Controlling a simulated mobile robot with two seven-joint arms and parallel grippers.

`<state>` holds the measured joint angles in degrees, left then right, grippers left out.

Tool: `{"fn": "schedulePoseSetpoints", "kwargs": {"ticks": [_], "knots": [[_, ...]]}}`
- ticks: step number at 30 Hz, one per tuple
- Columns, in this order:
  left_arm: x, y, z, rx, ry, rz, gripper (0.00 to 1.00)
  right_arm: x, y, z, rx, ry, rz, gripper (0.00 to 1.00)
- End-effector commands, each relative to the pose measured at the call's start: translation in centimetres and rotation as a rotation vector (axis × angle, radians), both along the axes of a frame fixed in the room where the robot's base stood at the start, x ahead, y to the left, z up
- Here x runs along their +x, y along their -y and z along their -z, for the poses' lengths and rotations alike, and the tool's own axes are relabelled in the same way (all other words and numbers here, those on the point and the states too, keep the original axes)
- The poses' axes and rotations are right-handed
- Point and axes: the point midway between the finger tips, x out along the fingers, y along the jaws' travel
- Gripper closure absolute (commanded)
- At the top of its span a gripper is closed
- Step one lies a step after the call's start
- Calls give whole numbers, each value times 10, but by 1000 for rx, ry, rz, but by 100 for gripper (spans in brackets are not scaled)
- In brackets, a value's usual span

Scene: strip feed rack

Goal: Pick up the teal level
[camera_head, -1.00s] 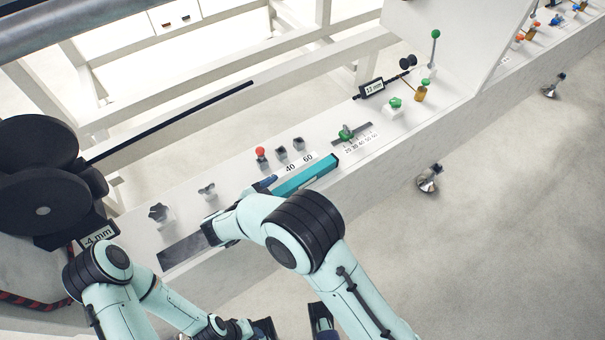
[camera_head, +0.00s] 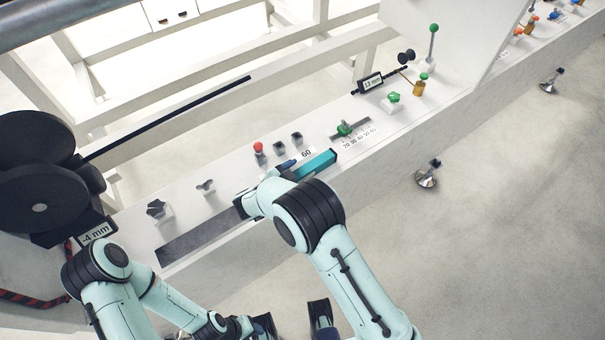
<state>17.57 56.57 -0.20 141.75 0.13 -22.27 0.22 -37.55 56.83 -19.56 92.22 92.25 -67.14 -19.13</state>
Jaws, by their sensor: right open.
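The teal level (camera_head: 320,163) lies along the front edge of the white bench. Its right end shows, and its left part is hidden behind my right arm. My right gripper (camera_head: 284,168) is open at the hidden left part of the level. One dark blue finger shows just behind the level, and the rest is covered by my wrist. I cannot tell whether it touches the level.
A red-topped knob (camera_head: 258,148) and small dark blocks stand behind the level. A green slider on a scale (camera_head: 345,130) is to its right. A long grey plate (camera_head: 195,243) lies at the bench's front left. Dark reels (camera_head: 40,185) stand far left.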

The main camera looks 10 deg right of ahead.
Motion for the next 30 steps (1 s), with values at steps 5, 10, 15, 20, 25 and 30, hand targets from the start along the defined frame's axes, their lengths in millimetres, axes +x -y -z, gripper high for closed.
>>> {"fn": "schedulePoseSetpoints", "kwargs": {"ticks": [5,10,15,20,25,30], "knots": [[0,0,0,0,0,0,57,0,0,0,0,0,0,63],[0,0,0,0,0,0,57,-1,0,0,0,-1,-1,98],[0,0,0,0,0,0,57,-1,0,0,-1,-2,0,99],[0,0,0,0,0,0,57,-1,0,1,-1,-4,0,99],[0,0,-1,0,-1,0,57,-1,0,-6,0,-4,0,100],[-1,0,-4,0,-4,0,57,0,-1,-30,2,1,1,100]]}}
